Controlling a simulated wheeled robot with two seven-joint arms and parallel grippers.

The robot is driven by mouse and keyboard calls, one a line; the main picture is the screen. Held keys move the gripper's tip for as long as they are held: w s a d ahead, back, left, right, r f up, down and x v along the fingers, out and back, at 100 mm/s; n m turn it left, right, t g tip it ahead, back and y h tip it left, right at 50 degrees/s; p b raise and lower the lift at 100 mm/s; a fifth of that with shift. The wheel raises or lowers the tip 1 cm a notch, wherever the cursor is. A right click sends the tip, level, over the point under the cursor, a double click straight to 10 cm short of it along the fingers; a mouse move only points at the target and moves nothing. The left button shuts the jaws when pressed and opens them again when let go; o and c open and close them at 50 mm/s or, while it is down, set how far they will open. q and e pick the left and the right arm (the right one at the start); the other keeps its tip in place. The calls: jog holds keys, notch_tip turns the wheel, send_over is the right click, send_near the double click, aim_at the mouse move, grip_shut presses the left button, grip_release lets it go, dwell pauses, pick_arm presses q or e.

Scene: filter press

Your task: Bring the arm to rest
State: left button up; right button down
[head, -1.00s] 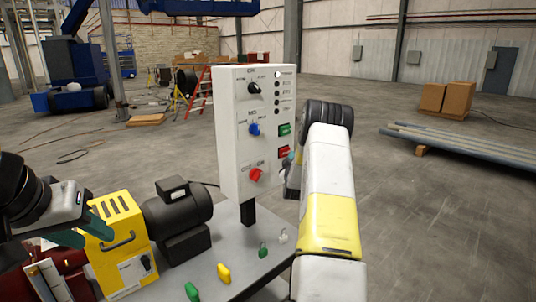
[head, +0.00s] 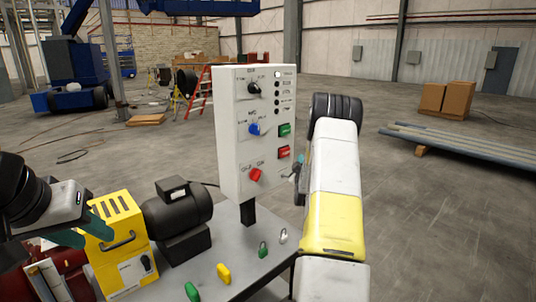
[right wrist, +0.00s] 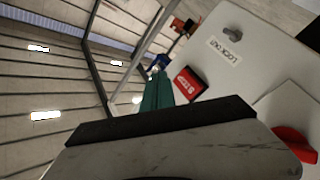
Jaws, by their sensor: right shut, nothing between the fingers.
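My right arm rises in the head view beside the right edge of the white control box (head: 238,150). Its gripper (head: 296,172) is mostly hidden behind my own arm. In the right wrist view the green fingers of the right gripper (right wrist: 157,92) are together and empty, close to the box face with its red button (right wrist: 187,85). My left gripper (head: 88,232) is at the lower left of the head view, with its green fingers by the yellow unit (head: 122,245); I cannot tell how far apart they are.
The box stands on a post on a grey table (head: 225,240). A black motor (head: 178,213), a yellow padlock (head: 223,273), a green padlock (head: 192,291) and other small locks are on it. The floor to the right is open, with pipes (head: 470,148) further back.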

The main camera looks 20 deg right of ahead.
jog(key=shift+a, duration=0.1)
dwell(0.4)
jog(key=a+r+m+g+y, duration=0.1)
jog(key=a+r+g+y, duration=0.15)
jog(key=a+r, duration=0.6)
jog(key=s+a+r+m+g+y, duration=0.1)
jog(key=s+a+r+y, duration=0.1)
jog(key=s+a+r, duration=0.3)
jog(key=s+a+r+m+g+y, duration=0.1)
jog(key=s+a+r+g+y, duration=0.1)
jog(key=s+a, duration=0.5)
jog(key=s+a+f+g+y, duration=0.1)
jog(key=s+a, duration=0.5)
jog(key=s, duration=0.9)
jog(key=s+a+m+g+y, duration=0.1)
jog(key=s+a+g, duration=0.3)
jog(key=s, duration=1.2)
jog(key=a+y, duration=0.1)
jog(key=a, duration=0.2)
jog(key=shift+f+m+g, duration=0.3)
jog(key=shift+f+g, duration=0.05)
jog(key=shift+f, duration=0.05)
